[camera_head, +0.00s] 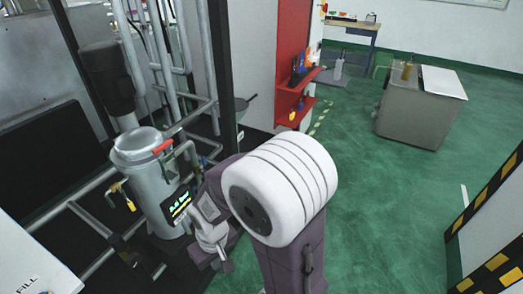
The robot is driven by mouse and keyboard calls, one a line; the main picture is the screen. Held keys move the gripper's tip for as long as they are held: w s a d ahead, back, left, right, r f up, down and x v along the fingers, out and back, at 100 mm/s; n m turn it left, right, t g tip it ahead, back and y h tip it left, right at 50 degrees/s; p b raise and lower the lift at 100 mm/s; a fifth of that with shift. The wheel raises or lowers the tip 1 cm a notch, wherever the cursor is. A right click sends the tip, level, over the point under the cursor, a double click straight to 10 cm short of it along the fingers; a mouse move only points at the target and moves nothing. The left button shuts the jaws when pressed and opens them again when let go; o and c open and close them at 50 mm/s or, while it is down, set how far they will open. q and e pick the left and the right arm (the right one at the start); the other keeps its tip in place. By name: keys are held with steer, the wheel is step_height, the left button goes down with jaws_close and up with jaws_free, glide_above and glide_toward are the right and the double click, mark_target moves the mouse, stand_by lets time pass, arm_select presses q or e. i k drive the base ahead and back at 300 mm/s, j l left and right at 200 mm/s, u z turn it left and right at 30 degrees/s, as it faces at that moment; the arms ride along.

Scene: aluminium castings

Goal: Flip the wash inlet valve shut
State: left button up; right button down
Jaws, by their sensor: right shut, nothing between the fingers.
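A grey cylindrical vessel (150,185) stands among pipes at the left. A red lever (163,147) sits at its upper edge. A small valve with a yellow handle (129,201) is on the piping at the vessel's left. No readable label shows which one is the wash inlet valve. My right gripper (226,265) is shut and empty, pointing down to the right of the vessel's lower part. It appears apart from both handles. My right arm's large white joint covers the middle of the view. My left gripper is not in view.
A small dark display (178,206) with green text is between the vessel and my right wrist. Pipes and a dark frame post (222,75) crowd the left. A red panel with shelves (292,65) stands behind. A grey tub (412,115) stands at the right, with open green floor (375,200) before it.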

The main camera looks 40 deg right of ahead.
mark_target(203, 159)
steer(key=i+l+z, duration=0.15)
steer(key=z, duration=0.35)
steer(key=i+l+z, duration=0.15)
steer(key=z, duration=0.3)
steer(key=i+l+z, duration=0.25)
steer(key=z, duration=0.15)
steer(key=i+l+z, duration=0.1)
steer(key=i+z, duration=0.25)
steer(key=i, duration=0.15)
